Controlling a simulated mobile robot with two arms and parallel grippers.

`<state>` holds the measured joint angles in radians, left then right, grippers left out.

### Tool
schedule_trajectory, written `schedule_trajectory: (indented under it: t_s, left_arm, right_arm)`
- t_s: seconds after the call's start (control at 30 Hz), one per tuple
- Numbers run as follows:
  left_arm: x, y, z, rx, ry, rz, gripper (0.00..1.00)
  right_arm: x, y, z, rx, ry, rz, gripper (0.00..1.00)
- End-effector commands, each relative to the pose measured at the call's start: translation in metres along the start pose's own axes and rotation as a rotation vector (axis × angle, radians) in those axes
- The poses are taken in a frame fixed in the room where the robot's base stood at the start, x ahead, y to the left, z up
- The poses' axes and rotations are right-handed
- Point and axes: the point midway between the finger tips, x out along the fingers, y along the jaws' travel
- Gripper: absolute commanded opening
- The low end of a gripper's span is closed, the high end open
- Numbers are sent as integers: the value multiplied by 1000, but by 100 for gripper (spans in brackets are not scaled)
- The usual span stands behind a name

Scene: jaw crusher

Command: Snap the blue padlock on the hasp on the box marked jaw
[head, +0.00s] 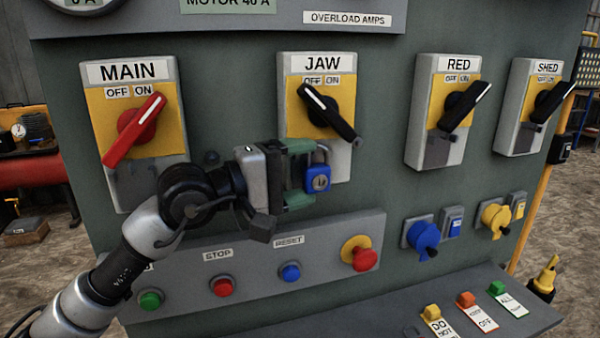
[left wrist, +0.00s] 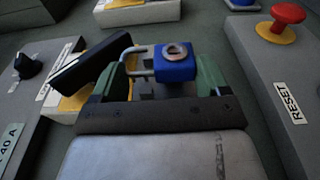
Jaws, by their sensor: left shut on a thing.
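The blue padlock (head: 318,179) is between the green fingers of my left gripper (head: 303,176), which is shut on it. It also shows in the left wrist view (left wrist: 176,65), with its grey shackle pointing left there. In the head view the shackle points up, in front of the lower part of the box marked JAW (head: 294,95). The JAW box has a black handle (head: 328,112) slanting down to the right, its end just above and right of the shackle. The hasp is hidden or too small to make out. I cannot tell whether the shackle touches the box or is closed.
To the left is the MAIN box with a red handle (head: 134,131); to the right are the RED (head: 442,110) and SHED (head: 535,105) boxes. A sloped button panel (head: 330,235) with a red knob juts out below my gripper.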

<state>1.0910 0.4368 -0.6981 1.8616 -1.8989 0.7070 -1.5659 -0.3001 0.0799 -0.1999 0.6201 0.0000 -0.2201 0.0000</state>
Motion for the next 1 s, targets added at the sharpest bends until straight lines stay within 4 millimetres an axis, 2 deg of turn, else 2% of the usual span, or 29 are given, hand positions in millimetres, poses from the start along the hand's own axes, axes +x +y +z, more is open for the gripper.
schedule_trajectory:
  t_s: [0.73, 0.77, 0.9, 1.0]
  left_arm:
    - [2, 0, -16, 0, 1, 1, 47]
    - [2, 0, -16, 0, 0, 1, 80]
    - [2, 1, -16, 0, 2, 2, 100]
    - [2, 2, -17, 1, 3, 4, 100]
  right_arm:
    - [8, 0, -2, 0, 0, 0, 43]
    - [7, 0, -2, 0, 1, 0, 43]
    - [7, 0, -2, 0, 1, 0, 43]
    - [7, 0, -2, 0, 1, 0, 43]
